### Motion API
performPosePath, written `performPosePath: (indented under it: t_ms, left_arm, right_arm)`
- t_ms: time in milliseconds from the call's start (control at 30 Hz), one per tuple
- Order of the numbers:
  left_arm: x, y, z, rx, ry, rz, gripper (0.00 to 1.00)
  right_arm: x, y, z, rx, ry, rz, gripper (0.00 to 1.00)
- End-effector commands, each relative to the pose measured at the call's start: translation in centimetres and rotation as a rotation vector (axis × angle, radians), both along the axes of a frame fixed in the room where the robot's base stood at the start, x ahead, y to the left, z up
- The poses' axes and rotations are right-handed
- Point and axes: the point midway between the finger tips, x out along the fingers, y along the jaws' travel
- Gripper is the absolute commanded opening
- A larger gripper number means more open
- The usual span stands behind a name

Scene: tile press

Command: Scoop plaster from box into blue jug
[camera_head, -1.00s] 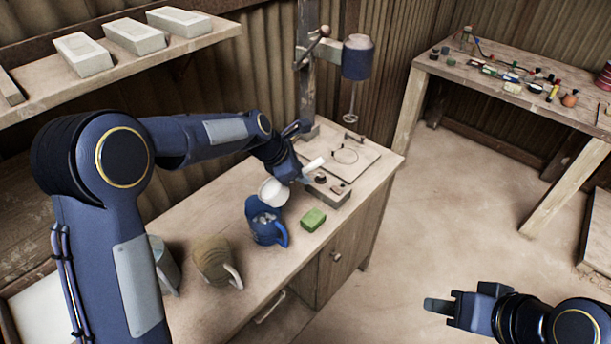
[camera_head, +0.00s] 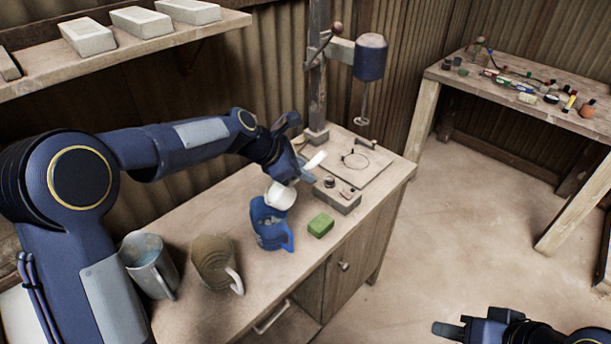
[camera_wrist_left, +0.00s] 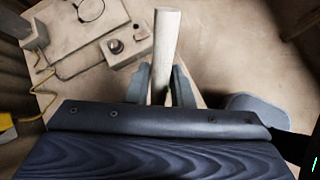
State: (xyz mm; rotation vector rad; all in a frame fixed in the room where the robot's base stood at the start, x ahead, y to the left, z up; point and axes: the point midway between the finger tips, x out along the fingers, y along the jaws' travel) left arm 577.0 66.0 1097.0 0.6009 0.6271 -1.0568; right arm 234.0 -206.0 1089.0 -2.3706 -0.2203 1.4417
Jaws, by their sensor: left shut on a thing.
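My left gripper (camera_head: 302,172) is shut on the light handle of a scoop (camera_head: 281,196), whose white cup hangs tilted right over the mouth of the blue jug (camera_head: 268,232). I cannot tell whether the cup touches the rim. The jug stands upright on the bench, with pale lumps visible inside. In the left wrist view the handle (camera_wrist_left: 166,45) stands between the fingers (camera_wrist_left: 160,88); the cup is hidden there. My right gripper (camera_head: 450,329) is at the bottom right, over the floor; its jaw opening is unclear. No plaster box is recognisable in view.
A green block (camera_head: 321,225) lies right of the jug. A grey-blue jug (camera_head: 149,266) and a brown jug (camera_head: 216,266) stand to the left. A small control box (camera_head: 338,196) and a stand with a blue motor (camera_head: 370,57) are behind. A shelf (camera_head: 120,55) hangs above.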

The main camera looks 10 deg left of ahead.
Motion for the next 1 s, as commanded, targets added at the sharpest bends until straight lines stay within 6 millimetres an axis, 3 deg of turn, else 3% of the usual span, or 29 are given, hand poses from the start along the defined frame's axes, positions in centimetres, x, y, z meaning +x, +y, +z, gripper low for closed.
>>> performPosePath:
  t_ms: [1000]
  left_arm:
    - [-0.3, 1.2, 0.2, -0.153, -0.039, -0.001, 0.00]
  right_arm:
    - [0.0, 0.0, -6.5, 0.000, 0.000, 0.000, 0.36]
